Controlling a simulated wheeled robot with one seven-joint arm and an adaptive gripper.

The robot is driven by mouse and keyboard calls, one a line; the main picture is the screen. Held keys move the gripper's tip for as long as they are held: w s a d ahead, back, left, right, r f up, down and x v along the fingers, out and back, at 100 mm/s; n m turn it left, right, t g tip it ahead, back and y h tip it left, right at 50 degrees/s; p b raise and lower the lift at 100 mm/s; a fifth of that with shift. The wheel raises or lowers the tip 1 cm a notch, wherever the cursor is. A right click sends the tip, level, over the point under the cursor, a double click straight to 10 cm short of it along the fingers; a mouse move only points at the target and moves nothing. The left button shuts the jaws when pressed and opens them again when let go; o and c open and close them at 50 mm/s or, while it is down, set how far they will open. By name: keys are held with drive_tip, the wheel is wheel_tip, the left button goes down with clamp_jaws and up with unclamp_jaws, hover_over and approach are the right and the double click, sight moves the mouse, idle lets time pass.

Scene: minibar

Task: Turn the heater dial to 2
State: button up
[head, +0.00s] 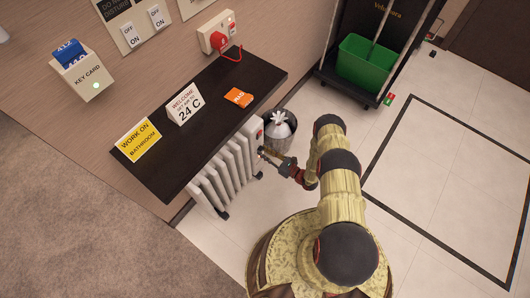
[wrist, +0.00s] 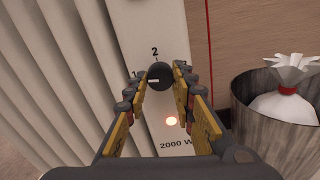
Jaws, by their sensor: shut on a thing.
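The heater is a white ribbed radiator (head: 224,178) under the dark shelf in the head view. Its ribs and front panel (wrist: 125,28) fill the left and middle of the wrist view. The dark round dial (wrist: 160,70) sits on this panel, with a "2" printed above it and a partly hidden mark at its left. A white line on the dial points left, away from the 2. My gripper (head: 263,155) reaches the heater's end panel. In the wrist view its yellow-padded fingers are shut on the dial from both sides.
A grey metal bin (wrist: 262,105) with a tied white bag (wrist: 290,95) stands close right of the heater. The dark shelf (head: 215,110) overhangs the heater and carries signs and an orange packet (head: 238,97). Open tiled floor lies at the right.

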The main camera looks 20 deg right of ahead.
drive_tip(key=shift+m, duration=0.4)
clamp_jaws()
drive_tip(key=m, duration=0.7)
drive_tip(key=shift+m, duration=3.9)
drive_tip(key=o, duration=1.1)
unclamp_jaws()
drive_tip(key=shift+d, duration=0.1)
